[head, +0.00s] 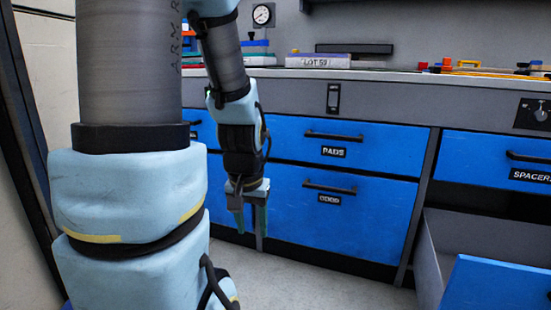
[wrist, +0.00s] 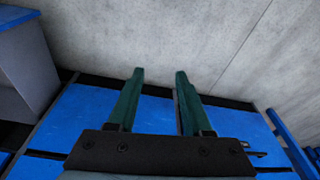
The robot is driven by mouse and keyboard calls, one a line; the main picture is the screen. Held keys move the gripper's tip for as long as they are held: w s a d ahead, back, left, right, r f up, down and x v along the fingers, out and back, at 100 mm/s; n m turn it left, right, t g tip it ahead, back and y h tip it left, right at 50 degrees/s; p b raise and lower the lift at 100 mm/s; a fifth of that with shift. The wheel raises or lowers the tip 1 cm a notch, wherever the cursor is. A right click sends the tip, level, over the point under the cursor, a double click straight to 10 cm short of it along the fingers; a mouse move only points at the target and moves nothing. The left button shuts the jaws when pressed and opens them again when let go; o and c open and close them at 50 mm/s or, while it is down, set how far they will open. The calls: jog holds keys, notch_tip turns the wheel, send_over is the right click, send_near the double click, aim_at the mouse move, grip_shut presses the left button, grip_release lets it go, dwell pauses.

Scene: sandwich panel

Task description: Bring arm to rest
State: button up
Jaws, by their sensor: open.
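My gripper (head: 251,215) hangs pointing down in front of the blue drawers in the head view. In the wrist view its two green fingers (wrist: 157,80) stand apart with nothing between them. The gripper is open and empty. My arm, light blue and grey, fills the left of the head view and hides part of the cabinet behind it.
Behind my gripper is a drawer labelled PADS (head: 375,148), with another blue drawer (head: 370,215) below it. At right, under the SPACERS drawer (head: 490,160), a lower drawer (head: 490,285) stands pulled out. The counter (head: 400,75) holds several items. Grey floor (head: 300,280) is clear.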

notch_tip(320, 180, up, 39)
jog(key=s+a+n+p, duration=0.1)
jog(key=p, duration=3.7)
jog(key=shift+s+a+g, duration=0.25)
jog(key=shift+g, duration=0.15)
jog(key=shift+d, duration=0.15)
